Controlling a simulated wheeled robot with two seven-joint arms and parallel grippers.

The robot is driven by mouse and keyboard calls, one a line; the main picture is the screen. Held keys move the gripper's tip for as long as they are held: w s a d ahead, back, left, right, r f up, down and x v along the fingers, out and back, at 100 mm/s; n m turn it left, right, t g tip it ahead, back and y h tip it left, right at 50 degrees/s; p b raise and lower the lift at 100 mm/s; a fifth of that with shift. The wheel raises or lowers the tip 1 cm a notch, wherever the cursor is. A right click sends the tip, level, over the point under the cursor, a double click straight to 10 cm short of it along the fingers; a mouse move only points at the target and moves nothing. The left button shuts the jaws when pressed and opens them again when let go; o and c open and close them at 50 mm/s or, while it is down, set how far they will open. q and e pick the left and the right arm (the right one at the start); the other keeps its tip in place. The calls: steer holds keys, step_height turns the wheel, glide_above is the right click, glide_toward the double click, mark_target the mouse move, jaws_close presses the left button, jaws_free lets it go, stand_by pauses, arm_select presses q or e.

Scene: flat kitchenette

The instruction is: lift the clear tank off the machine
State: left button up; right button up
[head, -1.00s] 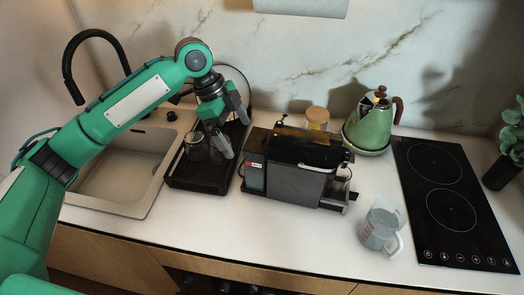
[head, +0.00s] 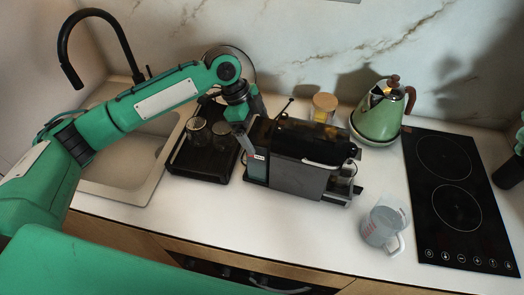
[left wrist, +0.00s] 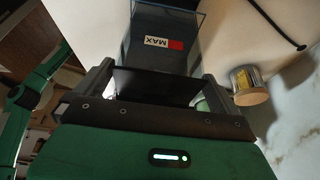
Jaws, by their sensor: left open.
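The machine (head: 300,172) is a dark coffee maker standing on the counter. The clear tank (head: 257,170) is at its left end, with a small red and white label. In the left wrist view the tank (left wrist: 165,22) shows its "MAX" mark upside down. My left gripper (head: 247,136) is at the top of the tank, coming from the upper left. In the left wrist view its open fingers (left wrist: 157,82) stand on either side of the tank's width, with a dark panel between them. Contact cannot be told. My right gripper is not in view.
A black tray (head: 205,163) with glasses lies left of the machine, beside the sink (head: 125,185). A jar with a wooden lid (head: 324,106) and a green kettle (head: 380,112) stand behind. A measuring jug (head: 382,226) stands front right, near the black hob (head: 445,205).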

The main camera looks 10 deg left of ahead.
arm_select(q)
steer(key=p+x, duration=0.2)
steer(key=x, duration=0.2)
steer(key=shift+f, duration=0.1)
steer(key=shift+d+f, duration=0.1)
steer(key=shift+f, duration=0.2)
steer(key=shift+r, duration=0.1)
steer(key=c, duration=1.6)
